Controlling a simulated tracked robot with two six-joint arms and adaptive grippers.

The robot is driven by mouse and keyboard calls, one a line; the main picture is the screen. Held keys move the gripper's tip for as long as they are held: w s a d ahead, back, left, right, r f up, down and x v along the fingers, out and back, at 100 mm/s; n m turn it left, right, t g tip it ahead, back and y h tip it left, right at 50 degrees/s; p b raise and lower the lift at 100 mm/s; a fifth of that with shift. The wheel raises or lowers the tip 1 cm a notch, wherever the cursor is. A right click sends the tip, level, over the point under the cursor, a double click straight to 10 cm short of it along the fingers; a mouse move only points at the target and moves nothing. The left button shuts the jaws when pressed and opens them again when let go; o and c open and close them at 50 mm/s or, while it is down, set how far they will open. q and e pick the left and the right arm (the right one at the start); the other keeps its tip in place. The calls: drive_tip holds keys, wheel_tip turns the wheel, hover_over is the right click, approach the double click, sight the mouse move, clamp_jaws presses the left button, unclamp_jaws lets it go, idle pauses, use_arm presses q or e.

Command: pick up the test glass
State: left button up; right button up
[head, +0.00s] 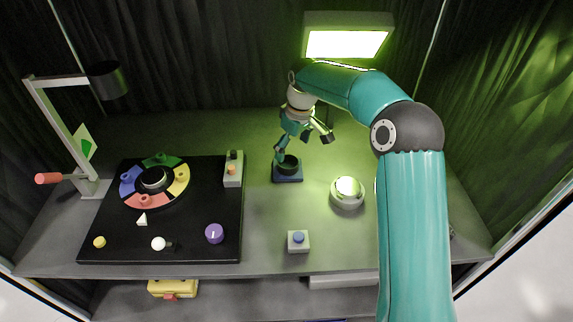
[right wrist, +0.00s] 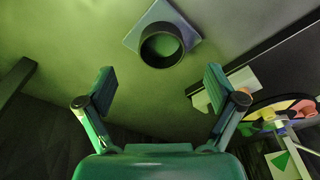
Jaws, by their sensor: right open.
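A dark, round, cup-like ring (head: 288,165) stands on a small blue-grey square base (head: 288,179) near the middle of the table. It also shows in the right wrist view (right wrist: 162,46), where its opening looks dark and empty. I cannot tell whether this ring is the test glass or a holder; no clear glass stands out. My right gripper (head: 306,145) is open and empty, close to the ring in the head view, with one finger partly overlapping it. In the right wrist view, the ring lies beyond and between the spread fingertips (right wrist: 160,78), apart from them. My left gripper is not in view.
Left of the ring stand a grey box with an orange button (head: 233,172) and a black board (head: 190,245) with a coloured ring (head: 179,179). A shiny dome (head: 347,190) and a blue-button box (head: 298,242) stand in front. A lamp stand (head: 62,125) rises at left.

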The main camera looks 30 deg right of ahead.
sight(288, 161)
drive_tip(key=shift+w+a+f+p, duration=0.1)
drive_tip(key=shift+w+f+p, duration=0.15)
drive_tip(key=shift+f, duration=0.75)
drive_tip(key=shift+w+a+f+p, duration=0.1)
drive_tip(key=shift+w+f+p, duration=0.2)
drive_tip(key=shift+f, duration=0.75)
drive_tip(key=shift+w+a+f+p, duration=0.1)
drive_tip(key=shift+f+p, duration=0.25)
drive_tip(key=shift+f, duration=0.65)
drive_tip(key=c, duration=1.4)
drive_tip(key=shift+r, duration=0.15)
